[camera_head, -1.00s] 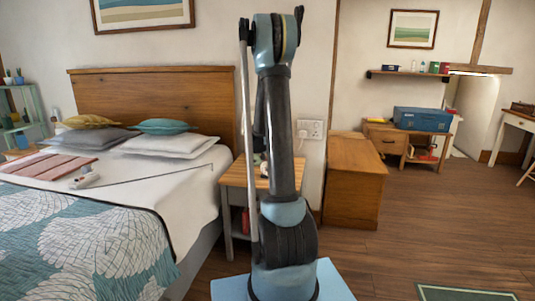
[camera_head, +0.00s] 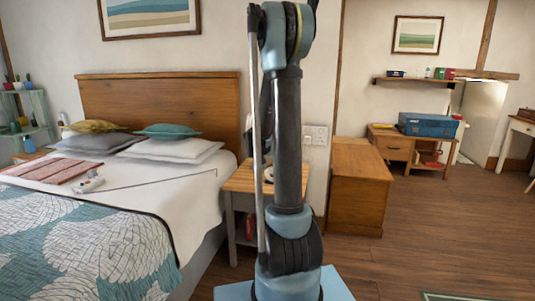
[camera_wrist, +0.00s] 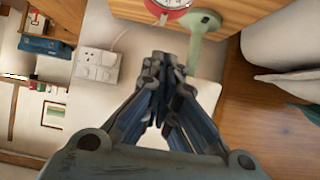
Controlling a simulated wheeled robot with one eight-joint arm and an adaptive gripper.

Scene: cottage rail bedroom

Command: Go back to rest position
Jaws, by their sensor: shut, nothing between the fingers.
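My gripper (camera_wrist: 165,62) shows in the wrist view, with its fingers together and empty. It hangs in the air and the view is turned on its side. In the head view my arm stands upright in the middle, and the gripper itself cannot be made out there. Near the fingertips in the wrist picture are a red round object with a pale face (camera_wrist: 168,4) and a pale green object (camera_wrist: 198,30) by the wooden nightstand. I cannot tell their exact distance from the fingers; no contact is visible.
The bed (camera_head: 205,205) fills the left, beside the nightstand (camera_head: 240,182) behind my arm. A wooden cabinet (camera_head: 360,190) stands right of it. A blue case (camera_head: 428,125) sits on a far desk. The wooden floor (camera_head: 440,235) at the right is mostly clear.

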